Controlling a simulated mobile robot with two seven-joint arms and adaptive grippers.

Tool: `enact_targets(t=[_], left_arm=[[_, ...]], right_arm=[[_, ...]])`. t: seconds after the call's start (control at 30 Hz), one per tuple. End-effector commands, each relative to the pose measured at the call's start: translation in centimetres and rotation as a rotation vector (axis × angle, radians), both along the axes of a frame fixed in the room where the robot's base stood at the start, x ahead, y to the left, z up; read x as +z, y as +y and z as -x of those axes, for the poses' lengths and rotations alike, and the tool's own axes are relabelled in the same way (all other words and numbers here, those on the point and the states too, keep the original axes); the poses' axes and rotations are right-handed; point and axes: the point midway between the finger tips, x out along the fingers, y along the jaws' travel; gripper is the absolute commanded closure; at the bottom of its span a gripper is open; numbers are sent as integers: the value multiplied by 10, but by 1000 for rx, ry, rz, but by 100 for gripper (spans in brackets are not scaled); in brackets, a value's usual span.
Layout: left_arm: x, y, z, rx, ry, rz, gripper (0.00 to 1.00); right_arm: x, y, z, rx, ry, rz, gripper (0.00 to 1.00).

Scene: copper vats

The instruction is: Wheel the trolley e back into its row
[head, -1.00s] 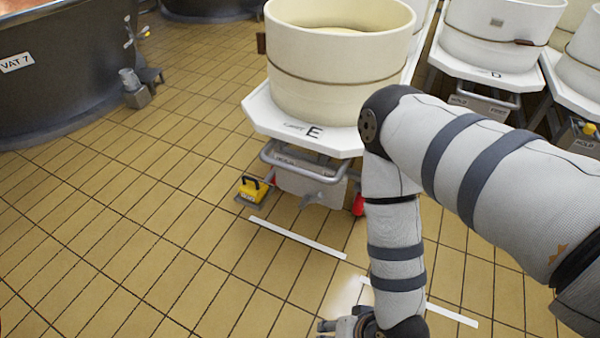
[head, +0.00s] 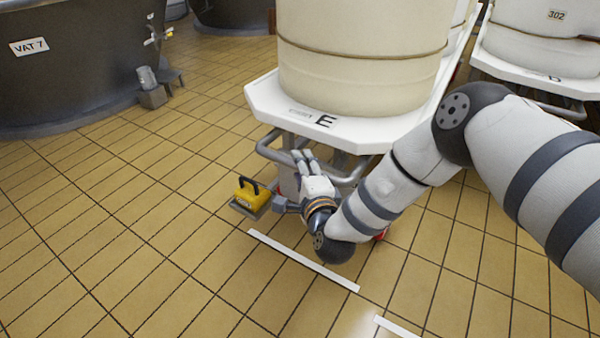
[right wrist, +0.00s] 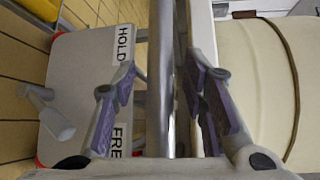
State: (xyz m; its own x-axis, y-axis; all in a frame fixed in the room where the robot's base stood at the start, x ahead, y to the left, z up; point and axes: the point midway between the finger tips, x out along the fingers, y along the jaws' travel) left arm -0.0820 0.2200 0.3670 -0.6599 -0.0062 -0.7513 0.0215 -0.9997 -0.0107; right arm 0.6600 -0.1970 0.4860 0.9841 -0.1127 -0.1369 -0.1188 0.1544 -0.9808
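Trolley E (head: 375,133) is a white platform marked E, carrying a large cream tub (head: 362,60). Its grey tubular handle (head: 268,148) sticks out at the near end, below the platform. My right gripper (head: 304,158) is at this handle. In the right wrist view the handle bar (right wrist: 161,120) runs between the fingers of my right gripper (right wrist: 160,88), with gaps visible beside it, so the fingers look open around it. Under the handle, a grey plate (right wrist: 85,90) reads HOLD and FRE, with a grey pedal (right wrist: 52,118) beside it. My left gripper is out of view.
A yellow block with a black handle (head: 250,196) stands on the floor left of the trolley's near end. White floor strips (head: 300,260) lie in front. Trolley D (head: 535,75) stands to the right, dark Vat 7 (head: 75,75) at the left.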

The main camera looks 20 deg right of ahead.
Motion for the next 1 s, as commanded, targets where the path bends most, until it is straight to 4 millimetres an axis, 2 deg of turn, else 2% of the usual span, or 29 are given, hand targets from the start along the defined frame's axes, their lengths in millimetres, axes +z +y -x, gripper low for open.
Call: enact_targets(t=[0.1,0.33,0.5,0.83,1.0], left_arm=[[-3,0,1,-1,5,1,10],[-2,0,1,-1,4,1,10],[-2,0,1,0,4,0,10],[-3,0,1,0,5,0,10],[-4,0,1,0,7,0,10]], right_arm=[[-1,-1,-8,0,0,0,60],[0,-1,-8,0,0,1,60],[0,-1,-8,0,1,1,99],[-1,-3,-9,0,1,2,100],[0,-12,-16,-6,-3,4,100]])
